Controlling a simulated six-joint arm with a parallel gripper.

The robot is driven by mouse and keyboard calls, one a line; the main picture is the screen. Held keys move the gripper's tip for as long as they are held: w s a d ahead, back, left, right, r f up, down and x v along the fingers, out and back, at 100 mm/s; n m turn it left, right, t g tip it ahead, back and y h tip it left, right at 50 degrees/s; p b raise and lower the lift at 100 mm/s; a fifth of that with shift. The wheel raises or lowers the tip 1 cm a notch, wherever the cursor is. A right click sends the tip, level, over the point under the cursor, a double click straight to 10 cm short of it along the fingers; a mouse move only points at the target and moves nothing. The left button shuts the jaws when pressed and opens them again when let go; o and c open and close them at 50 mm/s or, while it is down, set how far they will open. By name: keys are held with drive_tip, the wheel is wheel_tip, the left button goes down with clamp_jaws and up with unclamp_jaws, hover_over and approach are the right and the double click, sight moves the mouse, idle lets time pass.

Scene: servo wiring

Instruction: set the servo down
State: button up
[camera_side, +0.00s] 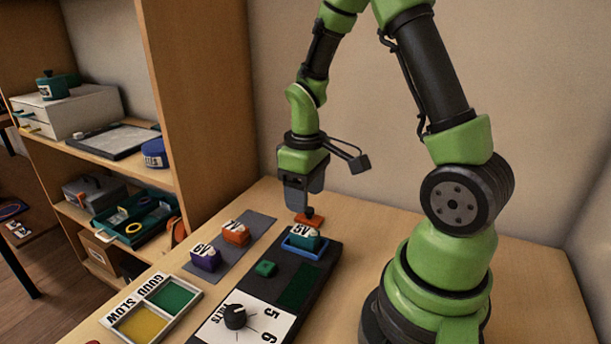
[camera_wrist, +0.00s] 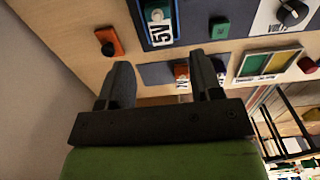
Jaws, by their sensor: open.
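A teal servo (camera_side: 304,236) with a white label sits in a blue frame (camera_side: 289,246) on the black panel. In the wrist view the teal servo (camera_wrist: 158,14) shows near the top edge, inside the blue frame (camera_wrist: 147,40). An orange servo (camera_side: 236,232) and a purple servo (camera_side: 206,257) stand on a grey mat (camera_side: 257,225). They also show beyond my fingers in the wrist view, orange (camera_wrist: 181,71) and purple (camera_wrist: 219,66), partly cut off. My gripper (camera_side: 304,198) is open, with nothing between its fingers (camera_wrist: 161,72), raised above the far end of the panel.
An orange block with a dark knob (camera_side: 309,218) stands behind the frame. The black panel (camera_side: 327,262) carries a green button (camera_side: 265,268) and a dial (camera_side: 235,317). A two-part tray (camera_side: 156,306), green and yellow, lies at front left. A wooden shelf (camera_side: 207,100) stands left.

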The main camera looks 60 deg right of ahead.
drive_tip(key=s+a+r+m+t, duration=0.1)
drive_tip(key=s+a+r+t, duration=0.1)
drive_tip(key=r, duration=0.4)
drive_tip(key=s+a+r+m+t+y, duration=0.1)
drive_tip(key=s+a+r+t, duration=0.1)
drive_tip(key=s+a+r, duration=0.2)
drive_tip(key=s+a+r+m+t+y, duration=0.1)
drive_tip(key=s+a+r+m+t, duration=0.1)
drive_tip(key=a+r, duration=0.3)
wheel_tip(320, 180, up, 3)
drive_tip(key=shift+s+a+f+t, duration=0.15)
drive_tip(key=shift+s+a+t, duration=0.25)
drive_tip(key=shift+s+t, duration=0.2)
